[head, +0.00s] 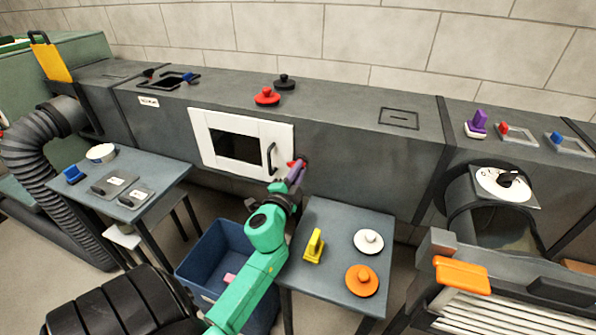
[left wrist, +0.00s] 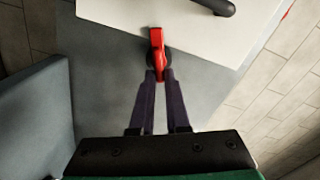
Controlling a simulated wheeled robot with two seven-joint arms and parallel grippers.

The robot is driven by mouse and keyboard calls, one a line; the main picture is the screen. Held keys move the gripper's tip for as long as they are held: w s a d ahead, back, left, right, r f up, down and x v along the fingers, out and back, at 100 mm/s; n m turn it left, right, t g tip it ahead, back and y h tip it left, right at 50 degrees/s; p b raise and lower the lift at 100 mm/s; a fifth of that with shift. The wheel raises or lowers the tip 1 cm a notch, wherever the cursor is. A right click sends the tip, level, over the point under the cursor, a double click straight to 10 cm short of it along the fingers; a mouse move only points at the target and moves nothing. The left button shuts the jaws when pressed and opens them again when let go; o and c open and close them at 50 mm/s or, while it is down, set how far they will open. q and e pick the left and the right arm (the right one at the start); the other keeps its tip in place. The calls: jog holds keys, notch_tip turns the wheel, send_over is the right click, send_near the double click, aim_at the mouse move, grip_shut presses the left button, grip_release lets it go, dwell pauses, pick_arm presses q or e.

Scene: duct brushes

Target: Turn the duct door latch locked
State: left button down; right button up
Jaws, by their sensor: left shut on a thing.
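The white duct door (head: 240,143) with a dark window is set in the front of the grey duct and looks closed. A dark handle (head: 272,158) is at its right side; it also shows in the left wrist view (left wrist: 222,6). The red latch (left wrist: 157,50) is at the door's edge, partly over the white panel; in the head view the latch (head: 301,163) is mostly hidden by my gripper. My left gripper (left wrist: 158,80) is shut on the near end of the red latch, its purple fingers on either side. My right gripper is not in view.
A grey table (head: 333,244) with a yellow brush (head: 314,246), a white disc (head: 368,242) and an orange disc (head: 362,281) stands right of my left arm. A blue bin (head: 196,272) is below the door. Red (head: 267,97) and black (head: 285,82) knobbed discs lie on the duct.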

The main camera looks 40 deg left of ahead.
pick_arm(q)
jog(key=m, duration=0.4)
jog(key=shift+a+m, duration=0.1)
jog(key=shift+m, duration=0.2)
dwell(0.5)
jog(key=c, duration=1)
grip_release()
jog(key=shift+o, duration=0.5)
jog(key=shift+w+a+f, duration=0.1)
jog(key=shift+w+f, duration=0.05)
jog(key=shift+f, duration=0.05)
